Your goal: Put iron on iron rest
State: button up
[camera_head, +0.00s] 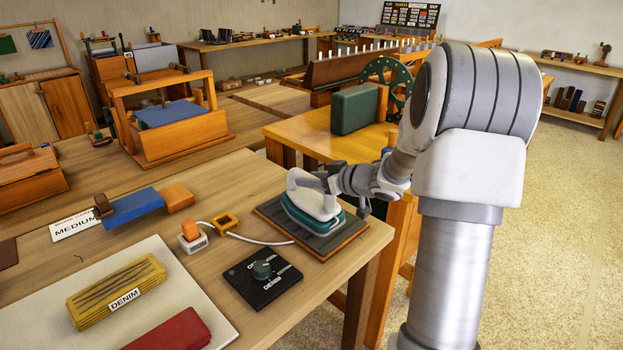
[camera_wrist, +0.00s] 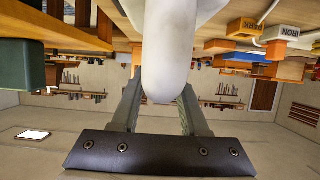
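The iron (camera_head: 312,205), white on top with a teal lower body, is over the dark ribbed iron rest (camera_head: 343,240) with its wooden rim. It sits low and looks level on the rest, though its underside is hidden. My gripper (camera_head: 330,182) reaches in from the right to the iron's white handle. In the wrist view the rounded end of the white handle (camera_wrist: 167,60) lies between the two fingers of my gripper (camera_wrist: 160,100), which look closed against its sides. The fingertips are partly hidden behind the handle.
A white cord runs from the iron area to an orange plug block (camera_head: 192,238) marked IRON. A black dial panel (camera_head: 262,277) marked DENIM is in front of the rest. A yellow denim bundle (camera_head: 116,291) and a red block (camera_head: 172,331) lie on the pale mat. The table edge is close at right.

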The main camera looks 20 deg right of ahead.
jog(key=shift+o, duration=1.4)
jog(key=shift+r, duration=0.1)
jog(key=shift+s+r, duration=0.2)
jog(key=shift+r, duration=0.05)
jog(key=p+v, duration=0.3)
jog(key=v, duration=0.8)
jog(key=shift+s+p, duration=0.25)
jog(key=shift+p, duration=0.1)
jog(key=shift+d, duration=0.1)
